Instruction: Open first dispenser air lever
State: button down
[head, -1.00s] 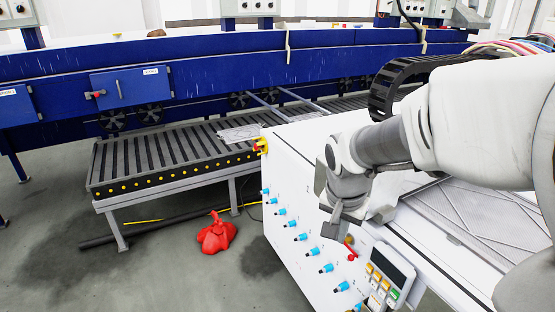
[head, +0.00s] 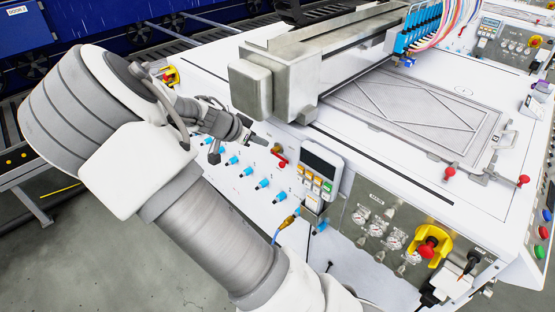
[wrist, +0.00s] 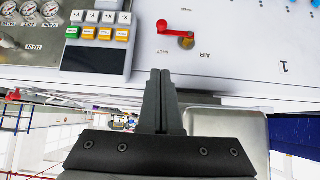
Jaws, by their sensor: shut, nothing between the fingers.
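The red air lever (wrist: 170,29) is on the white front panel, in the upper middle of the wrist view. Its brass-coloured pivot (wrist: 187,43) is at its right end, near upside-down "AIR" and "SHUT" labels and a large "1". In the head view the lever (head: 281,162) is small, left of the keypad. My gripper (wrist: 161,73) is shut and empty, its fingertips a little below the lever in the wrist picture and apart from it. In the head view my gripper (head: 262,140) is close to the lever's upper left; the exact gap is hard to tell.
A keypad with a display (head: 317,171) sits right beside the lever; it also shows in the wrist view (wrist: 98,45). Blue knobs (head: 262,184) line the panel. Gauges (head: 377,226) and a red-and-yellow switch (head: 428,248) are further right. A grey gantry block (head: 262,88) overhangs above.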

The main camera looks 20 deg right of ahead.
jog(key=b, duration=0.2)
send_near(286, 161)
jog(key=d+f, duration=0.2)
jog(key=d, duration=0.1)
jog(key=shift+w+f, duration=0.5)
jog(key=shift+f, duration=0.2)
